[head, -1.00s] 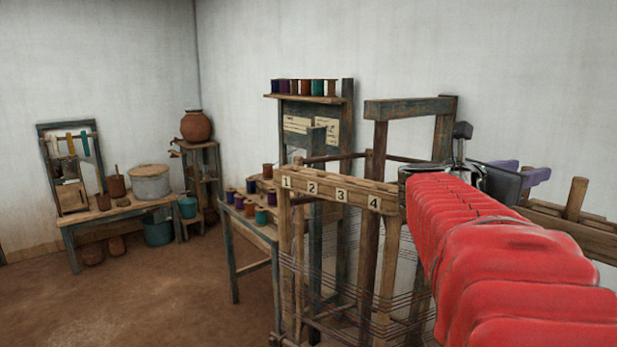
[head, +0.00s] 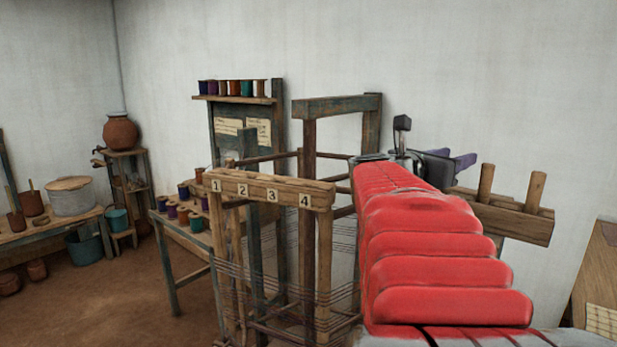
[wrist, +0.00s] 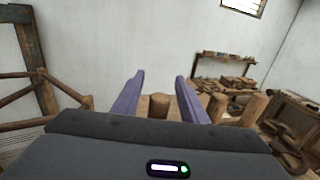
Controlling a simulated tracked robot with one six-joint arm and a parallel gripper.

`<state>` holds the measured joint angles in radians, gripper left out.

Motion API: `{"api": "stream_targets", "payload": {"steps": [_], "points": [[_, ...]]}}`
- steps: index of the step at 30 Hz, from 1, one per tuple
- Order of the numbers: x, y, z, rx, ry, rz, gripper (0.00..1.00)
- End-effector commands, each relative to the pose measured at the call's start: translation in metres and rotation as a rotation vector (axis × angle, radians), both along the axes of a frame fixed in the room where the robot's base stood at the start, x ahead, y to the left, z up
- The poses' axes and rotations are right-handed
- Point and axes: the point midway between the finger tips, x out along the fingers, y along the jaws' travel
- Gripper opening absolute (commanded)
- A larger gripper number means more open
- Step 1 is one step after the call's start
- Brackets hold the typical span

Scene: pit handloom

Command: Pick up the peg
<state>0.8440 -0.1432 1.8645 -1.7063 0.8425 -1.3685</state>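Wooden pegs stand upright in a thick wooden rail (head: 510,219) at the right in the head view: one nearer the gripper (head: 486,182) and one further right (head: 535,191). My gripper (head: 465,164) has purple fingers and lies just left of the nearer peg in that view. In the wrist view the fingers (wrist: 158,98) are spread apart and hold nothing. A round wooden peg end (wrist: 158,104) shows in the gap between them, but I cannot tell how far ahead it is. Other wooden pegs (wrist: 250,108) show right of the fingers. The dark gripper body hides what lies below.
The loom frame with a numbered beam (head: 272,190) and taut threads stands left of my arm. A bench with spools (head: 183,208) is behind it. A wooden board (head: 598,265) is at the far right. The wrist view shows a back shelf (wrist: 222,82).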

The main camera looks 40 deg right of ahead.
Motion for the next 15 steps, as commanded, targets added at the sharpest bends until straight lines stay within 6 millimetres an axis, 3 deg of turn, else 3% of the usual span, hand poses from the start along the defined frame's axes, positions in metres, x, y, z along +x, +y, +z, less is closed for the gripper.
{"api": "stream_targets", "payload": {"steps": [3,15], "points": [[0.0000,0.0001,0.0000,0.000,0.000,0.000,0.39],[0.0000,0.0001,-0.0001,0.000,0.000,0.000,0.10]]}}
